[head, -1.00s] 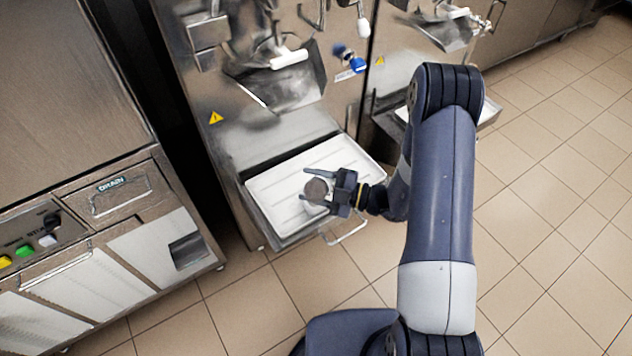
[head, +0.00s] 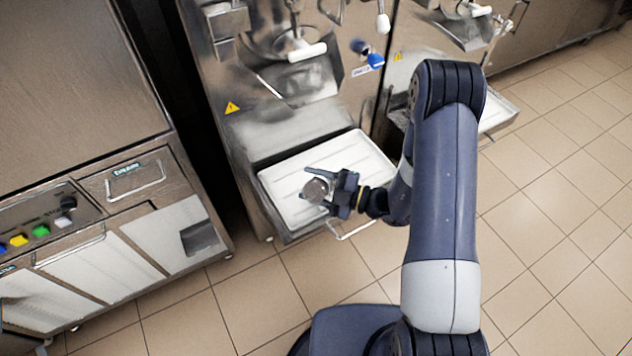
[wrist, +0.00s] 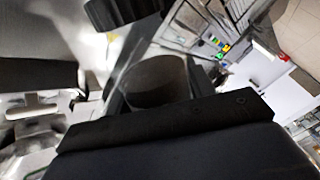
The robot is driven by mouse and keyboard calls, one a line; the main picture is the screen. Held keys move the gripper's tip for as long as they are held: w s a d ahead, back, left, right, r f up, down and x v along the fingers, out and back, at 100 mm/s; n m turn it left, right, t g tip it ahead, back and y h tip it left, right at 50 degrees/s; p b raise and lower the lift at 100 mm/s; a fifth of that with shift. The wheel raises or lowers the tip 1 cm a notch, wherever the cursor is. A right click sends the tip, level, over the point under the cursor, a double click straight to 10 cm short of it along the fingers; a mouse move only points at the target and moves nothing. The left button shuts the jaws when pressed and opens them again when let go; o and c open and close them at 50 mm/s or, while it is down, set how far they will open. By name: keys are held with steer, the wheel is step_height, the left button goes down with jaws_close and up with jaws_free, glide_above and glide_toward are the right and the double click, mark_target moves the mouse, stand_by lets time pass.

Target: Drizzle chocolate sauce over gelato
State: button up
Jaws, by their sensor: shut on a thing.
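My gripper (head: 322,189) is shut on a small round cup-like container (head: 315,190), held above the white tray of the batch freezer. In the wrist view the container (wrist: 155,80) shows between the dark fingers as an open-topped vessel with a brownish inside; its lower part is hidden by my gripper. I cannot tell whether it holds gelato or sauce. No chocolate sauce bottle and no separate gelato can be made out in either view.
The white tray (head: 345,150) sits at the front of the steel batch freezer (head: 290,125). A second machine (head: 445,60) with its own tray stands behind my arm. A steel cabinet with coloured buttons (head: 40,231) is at left. Tiled floor (head: 560,200) is open at right.

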stand_by(0.4)
steer(key=shift+f+n+b, duration=0.1)
steer(key=shift+n+b, duration=0.35)
steer(key=shift+n, duration=0.25)
steer(key=n+b, duration=0.1)
steer(key=n, duration=0.1)
steer(key=shift+n, duration=0.3)
steer(key=shift+r+n+b, duration=0.2)
steer(key=shift+r+n, duration=0.5)
steer(key=shift+n, duration=0.5)
steer(key=shift+r+n+b, duration=0.2)
steer(key=shift+r+n, duration=0.5)
steer(key=shift+n, duration=0.5)
steer(key=shift+r+n+b, duration=0.2)
steer(key=shift+r+n, duration=0.55)
steer(key=shift+n, duration=0.35)
steer(key=shift+r+n+b, duration=0.15)
steer(key=shift+r+n, duration=0.6)
steer(key=shift+n, duration=0.35)
